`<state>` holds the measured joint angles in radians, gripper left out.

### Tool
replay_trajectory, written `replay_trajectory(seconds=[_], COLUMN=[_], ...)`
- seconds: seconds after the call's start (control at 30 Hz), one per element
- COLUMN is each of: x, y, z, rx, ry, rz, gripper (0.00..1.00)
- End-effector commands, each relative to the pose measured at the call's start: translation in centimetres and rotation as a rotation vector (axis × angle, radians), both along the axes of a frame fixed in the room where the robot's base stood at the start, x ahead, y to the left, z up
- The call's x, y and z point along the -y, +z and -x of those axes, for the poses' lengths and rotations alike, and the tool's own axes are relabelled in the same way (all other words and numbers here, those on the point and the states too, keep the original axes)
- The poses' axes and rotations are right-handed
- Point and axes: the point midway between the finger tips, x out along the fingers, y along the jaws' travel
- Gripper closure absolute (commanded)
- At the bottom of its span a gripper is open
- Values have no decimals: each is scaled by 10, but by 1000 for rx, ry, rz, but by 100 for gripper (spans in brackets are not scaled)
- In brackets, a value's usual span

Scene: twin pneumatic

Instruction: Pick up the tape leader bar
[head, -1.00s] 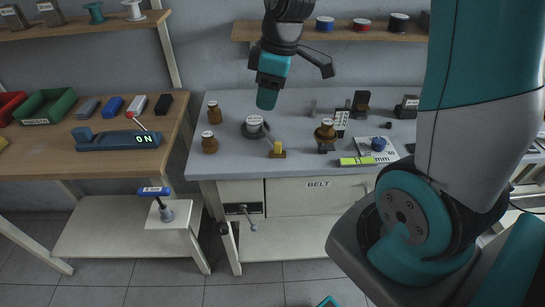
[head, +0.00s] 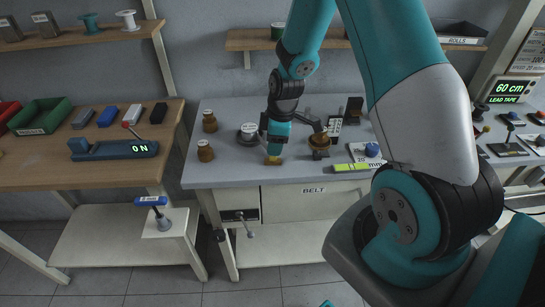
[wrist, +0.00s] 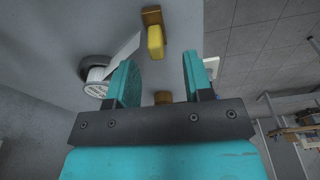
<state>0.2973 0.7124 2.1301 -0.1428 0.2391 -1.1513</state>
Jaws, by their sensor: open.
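A small yellow block, which looks like the tape leader bar (wrist: 155,41), sits against a brown holder (wrist: 151,15) in the wrist view. A pale tape strip (wrist: 126,53) runs toward it from a roll (wrist: 97,76). In the head view, the brown holder (head: 273,161) shows at the bench's front edge, and my gripper mostly hides the yellow block. My gripper (wrist: 159,72) is open and empty, with the yellow block just beyond its fingertips, in line with the gap.
The tape roll (head: 249,131) stands left of my gripper on the grey bench (head: 225,172). Two brown jars (head: 205,150) stand further left. A brown spool stand (head: 320,142) is close on the right, with a green-yellow strip (head: 357,166) beyond it.

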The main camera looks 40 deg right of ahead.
Motion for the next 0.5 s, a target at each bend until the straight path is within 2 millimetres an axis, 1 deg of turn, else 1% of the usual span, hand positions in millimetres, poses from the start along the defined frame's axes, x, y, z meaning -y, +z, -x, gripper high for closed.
replay_trajectory(seconds=[0.3, 0.4, 0.5], x=[0, -1, -1], y=[-39, -47, -49], z=[-5, -6, -6], rx=[-4, -2, -1], ry=[1, 0, -1], rz=[-1, 0, -1], gripper=[53, 53, 53])
